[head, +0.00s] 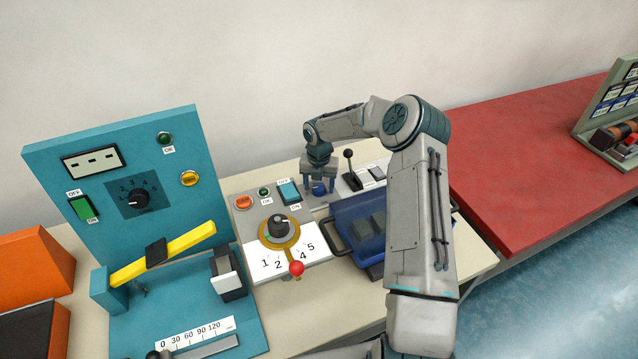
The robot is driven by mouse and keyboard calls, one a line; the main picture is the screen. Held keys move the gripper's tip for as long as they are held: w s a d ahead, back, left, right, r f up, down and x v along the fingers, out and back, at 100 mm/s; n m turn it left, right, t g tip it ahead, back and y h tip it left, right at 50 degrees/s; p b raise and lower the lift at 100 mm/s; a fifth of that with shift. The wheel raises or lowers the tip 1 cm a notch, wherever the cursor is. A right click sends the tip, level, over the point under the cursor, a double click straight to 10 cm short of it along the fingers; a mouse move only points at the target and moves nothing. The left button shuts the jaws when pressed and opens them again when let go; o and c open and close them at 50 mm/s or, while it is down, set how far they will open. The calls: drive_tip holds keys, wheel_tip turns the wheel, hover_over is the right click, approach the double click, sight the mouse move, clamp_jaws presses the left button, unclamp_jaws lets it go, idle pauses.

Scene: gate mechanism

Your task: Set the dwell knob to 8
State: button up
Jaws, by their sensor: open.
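A black knob (138,199) sits on a dark square dial on the upright teal panel of the gate mechanism, at the left. Its scale marks are too small to read surely, and so is its setting. No label reading "dwell" can be made out. My gripper (319,188) is well to the right of this panel, pointing down with its fingers apart. A small dark blue round thing (319,187) shows between the fingers; I cannot tell whether they touch it. The gripper is open.
A yellow gate arm (185,243) crosses in front of the teal panel (60,160). A grey box with another black knob (278,224) and a red-ball lever (296,268) stands between. A blue tray (345,216) lies near my arm. A red table (540,155) is at right.

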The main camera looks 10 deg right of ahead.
drive_tip(key=shift+f, duration=0.15)
drive_tip(key=c, duration=1)
drive_tip(key=shift+o, duration=0.2)
